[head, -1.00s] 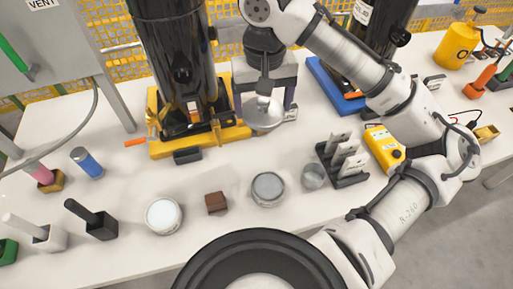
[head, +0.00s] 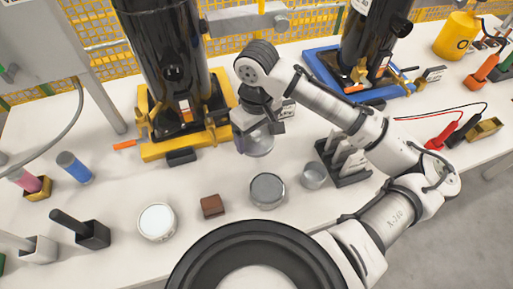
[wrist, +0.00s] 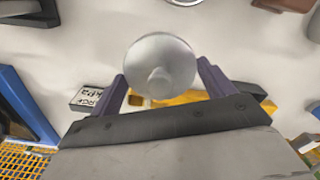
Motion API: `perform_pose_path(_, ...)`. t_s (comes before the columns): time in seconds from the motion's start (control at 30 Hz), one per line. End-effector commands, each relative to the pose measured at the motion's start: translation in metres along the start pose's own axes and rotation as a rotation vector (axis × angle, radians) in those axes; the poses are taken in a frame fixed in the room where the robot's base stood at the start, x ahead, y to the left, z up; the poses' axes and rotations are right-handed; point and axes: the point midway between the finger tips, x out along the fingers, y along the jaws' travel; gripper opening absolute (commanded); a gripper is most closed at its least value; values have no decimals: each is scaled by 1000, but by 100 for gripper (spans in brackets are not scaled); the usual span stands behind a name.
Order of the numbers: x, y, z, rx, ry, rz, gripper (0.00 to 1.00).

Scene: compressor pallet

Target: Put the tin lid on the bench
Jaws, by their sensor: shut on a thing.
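The tin lid (wrist: 158,58) is a round silver disc with a small knob, held between the two purple fingers of my gripper (wrist: 161,76) in the wrist view. In the head view the lid (head: 262,146) shows partly below my gripper (head: 250,138), over the white bench (head: 225,170). The lid appears to be above the bench top; any gap is hard to judge. A grey-topped round tin (head: 267,189) stands on the bench in front of the gripper.
A brown block (head: 212,206), a white-topped tin (head: 156,221) and a small clear cup (head: 313,175) stand nearby. A grey slotted rack (head: 344,163) is to the right. A yellow base (head: 160,152) with a black cylinder is behind left. Clear bench lies between the lid and the brown block.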

Motion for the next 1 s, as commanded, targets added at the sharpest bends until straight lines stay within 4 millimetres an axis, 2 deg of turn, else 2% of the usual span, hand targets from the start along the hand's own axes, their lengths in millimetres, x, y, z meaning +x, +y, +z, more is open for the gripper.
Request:
perform_pose_path(0.1, 19, 0, 0, 0, -1, -1, 59)
perform_pose_path(0.27, 32, 0, 0, 0, 0, -1, 59)
perform_pose_path(0.5, 63, 0, 0, 1, -1, -1, 59)
perform_pose_path(0.93, 70, 0, 0, 0, 1, 0, 59)
perform_pose_path(0.97, 69, 0, 0, 0, 1, 0, 85)
perform_pose_path(1.0, 68, 0, 0, 0, 1, 1, 90)
